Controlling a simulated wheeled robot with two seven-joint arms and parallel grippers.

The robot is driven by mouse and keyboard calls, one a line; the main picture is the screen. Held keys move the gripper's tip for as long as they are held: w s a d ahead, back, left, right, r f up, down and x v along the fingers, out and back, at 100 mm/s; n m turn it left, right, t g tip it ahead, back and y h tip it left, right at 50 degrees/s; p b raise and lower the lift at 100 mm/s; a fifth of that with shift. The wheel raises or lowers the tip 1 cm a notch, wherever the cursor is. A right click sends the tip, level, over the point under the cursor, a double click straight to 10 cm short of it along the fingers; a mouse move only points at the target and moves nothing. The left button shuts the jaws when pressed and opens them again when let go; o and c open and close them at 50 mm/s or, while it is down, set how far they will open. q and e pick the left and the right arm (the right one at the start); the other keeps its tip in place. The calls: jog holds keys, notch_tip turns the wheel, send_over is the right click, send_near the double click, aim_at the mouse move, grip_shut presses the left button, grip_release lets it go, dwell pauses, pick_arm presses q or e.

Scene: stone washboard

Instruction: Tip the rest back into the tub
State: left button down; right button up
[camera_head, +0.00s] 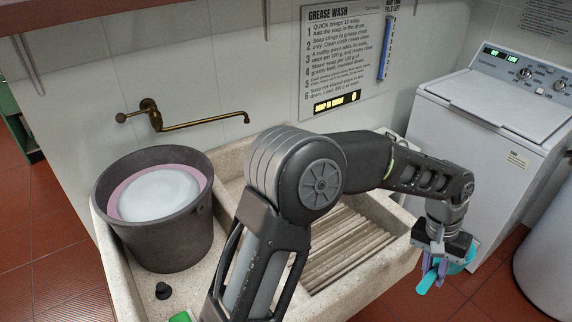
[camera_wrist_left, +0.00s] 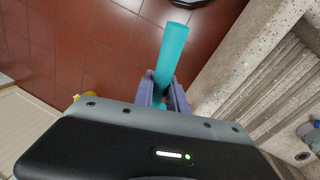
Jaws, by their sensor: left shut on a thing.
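My left gripper (camera_head: 437,266) is shut on a teal tool with a round bar handle (camera_head: 426,282), past the front right of the stone sink. Part of a wider teal body (camera_head: 464,262) shows behind the fingers; whether anything lies in it is hidden. In the left wrist view the teal handle (camera_wrist_left: 172,52) sticks out between the purple fingers (camera_wrist_left: 163,94). A dark bucket (camera_head: 160,235) with a pink inner wall and whitish contents stands upright at the sink's left. I cannot tell whether it is the tub. My right gripper is out of view.
The stone sink (camera_head: 115,262) has a ribbed washboard (camera_head: 345,247), partly behind my arm. A brass tap (camera_head: 195,124) juts from the wall above. A white washing machine (camera_head: 470,130) stands at the right. A black plug (camera_head: 162,290) lies near the bucket. Red tiled floor is below the gripper.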

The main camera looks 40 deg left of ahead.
pick_arm(q)
jog(key=w+a+r+n+t+p, duration=0.2)
jog(key=a+n, duration=0.7)
jog(key=a, duration=1.8)
jog(key=s+a+r+n, duration=0.2)
jog(key=s+a, duration=0.2)
jog(key=a, duration=0.4)
jog(key=s+a+r+n+y+p, duration=0.1)
jog(key=s+a+r+n, duration=0.1)
jog(key=s+a, duration=0.3)
jog(key=s+a+r+n+y+p, duration=0.1)
jog(key=s+a+r+n, duration=0.1)
jog(key=a, duration=0.9)
jog(key=shift+s+r+n, duration=0.15)
jog(key=shift+s+n, duration=0.75)
jog(key=shift+s, duration=0.35)
